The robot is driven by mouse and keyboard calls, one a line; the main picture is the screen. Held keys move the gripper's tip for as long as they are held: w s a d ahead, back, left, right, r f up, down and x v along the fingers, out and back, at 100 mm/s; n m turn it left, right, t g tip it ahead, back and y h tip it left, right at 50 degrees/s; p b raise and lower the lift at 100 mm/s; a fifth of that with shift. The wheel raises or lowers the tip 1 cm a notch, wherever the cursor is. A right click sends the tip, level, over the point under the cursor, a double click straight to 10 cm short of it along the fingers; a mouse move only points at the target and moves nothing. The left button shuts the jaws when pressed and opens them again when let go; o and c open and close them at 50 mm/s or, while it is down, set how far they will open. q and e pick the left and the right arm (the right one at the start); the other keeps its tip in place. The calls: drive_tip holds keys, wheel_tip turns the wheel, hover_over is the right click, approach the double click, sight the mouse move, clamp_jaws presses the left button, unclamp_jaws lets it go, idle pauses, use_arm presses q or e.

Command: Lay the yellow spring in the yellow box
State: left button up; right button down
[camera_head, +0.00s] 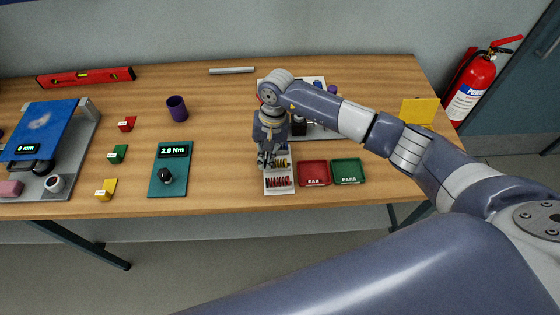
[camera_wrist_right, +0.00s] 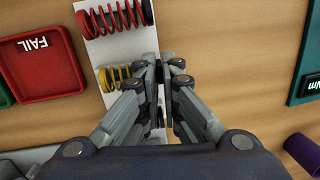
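A yellow spring (camera_wrist_right: 118,77) lies in a white tray (camera_wrist_right: 121,50) beside a red spring (camera_wrist_right: 115,17), and the fingers cover one end of it in the wrist view. In the head view yellow coils (camera_head: 279,163) show in the tray (camera_head: 278,191) under my right gripper (camera_head: 264,161). My right gripper (camera_wrist_right: 161,72) has its fingertips close together, just beside the yellow spring. No spring is clearly seen between them. A small yellow box (camera_head: 107,188) with a white label stands at the left front of the table. My left gripper is not in view.
A red FAIL tray (camera_head: 313,173) and a green PASS tray (camera_head: 348,171) stand right of the spring tray. A teal 2.8 Nm device (camera_head: 168,176), a purple cup (camera_head: 177,108), a red box (camera_head: 127,124) and a green box (camera_head: 118,153) stand left. Bare wood lies between.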

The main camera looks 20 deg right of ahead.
idle(0.5)
drive_tip(key=shift+r+b, duration=0.5)
drive_tip(key=shift+b, duration=0.05)
wheel_tip(320, 180, up, 2)
drive_tip(key=shift+r+b, duration=0.15)
drive_tip(key=shift+b, duration=0.95)
drive_tip(key=s+a+r+b, duration=0.2)
drive_tip(key=s+a+b, duration=0.5)
drive_tip(key=s, duration=0.7)
drive_tip(key=s+d+r+n+p, duration=0.1)
drive_tip(key=d+r+n, duration=0.3)
drive_tip(key=d, duration=0.9)
drive_tip(key=shift+g, duration=0.3)
